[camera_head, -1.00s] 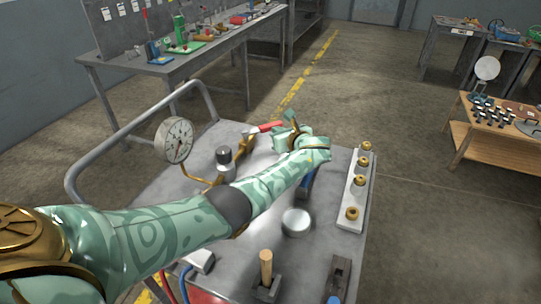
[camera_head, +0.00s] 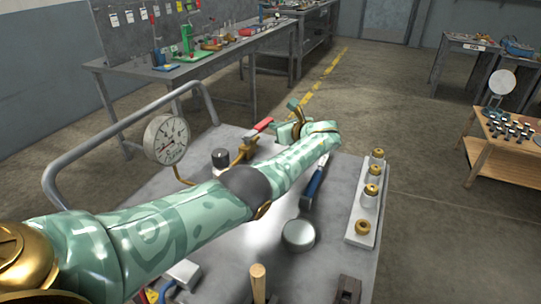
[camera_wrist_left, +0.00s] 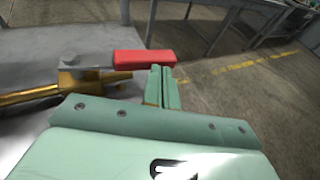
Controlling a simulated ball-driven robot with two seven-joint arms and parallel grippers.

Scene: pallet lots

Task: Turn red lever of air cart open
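The red lever (camera_head: 259,127) sits on a brass valve (camera_head: 243,152) at the far part of the air cart's grey top (camera_head: 345,170). My left arm reaches across the cart, and my left gripper (camera_head: 294,110) is just right of the lever's free end. In the left wrist view, the red lever (camera_wrist_left: 145,59) lies just beyond the fingertips (camera_wrist_left: 161,72). The two fingers are close together with nothing seen between them; whether they touch the lever is unclear. My forearm hides part of the cart top and piping. My right gripper is not in view.
A pressure gauge (camera_head: 167,139) and a bent handrail (camera_head: 108,128) stand at the cart's left. A black knob (camera_head: 220,158), a blue-handled tool (camera_head: 314,186), a round metal piece (camera_head: 298,235) and a strip with brass fittings (camera_head: 366,205) are on the cart. Open floor lies beyond.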

